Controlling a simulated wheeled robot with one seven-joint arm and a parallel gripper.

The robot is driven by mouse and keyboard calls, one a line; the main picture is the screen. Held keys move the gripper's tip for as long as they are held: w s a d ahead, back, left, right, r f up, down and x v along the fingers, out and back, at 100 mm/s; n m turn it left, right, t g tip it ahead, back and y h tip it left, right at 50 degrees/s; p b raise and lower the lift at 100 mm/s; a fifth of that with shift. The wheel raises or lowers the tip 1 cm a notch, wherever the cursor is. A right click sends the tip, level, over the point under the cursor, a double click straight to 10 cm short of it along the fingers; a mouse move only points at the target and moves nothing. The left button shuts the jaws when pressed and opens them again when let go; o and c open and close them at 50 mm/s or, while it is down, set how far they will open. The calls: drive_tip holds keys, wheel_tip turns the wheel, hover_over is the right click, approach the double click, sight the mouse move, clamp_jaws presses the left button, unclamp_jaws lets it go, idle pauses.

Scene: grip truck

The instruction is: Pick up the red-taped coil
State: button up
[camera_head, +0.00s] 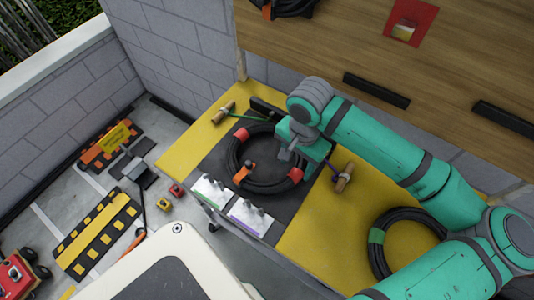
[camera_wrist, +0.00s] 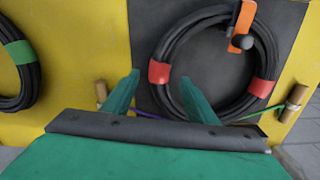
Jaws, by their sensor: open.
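The red-taped coil (camera_head: 235,174) is a black cable ring with two red tape bands, lying on a dark mat on the yellow surface. In the wrist view the red-taped coil (camera_wrist: 217,107) fills the upper right, with an orange strap and a dark knob inside its ring. My gripper (camera_head: 287,154) is over the coil's right side in the head view. In the wrist view my gripper (camera_wrist: 160,92) is open. The left fingertip is over the mat's edge and the right one is near the left tape band. I cannot tell the height gap.
A green-taped coil (camera_head: 375,240) lies on the yellow surface (camera_head: 310,235) at the right. Metal boxes with knobs (camera_head: 250,215) sit at the front edge. A wooden cabinet (camera_head: 330,45) overhangs behind.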

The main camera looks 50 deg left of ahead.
sight(294, 173)
drive_tip(key=shift+a+f, duration=0.15)
drive_tip(key=shift+f, duration=2.6)
drive_tip(key=shift+r, duration=0.1)
clamp_jaws()
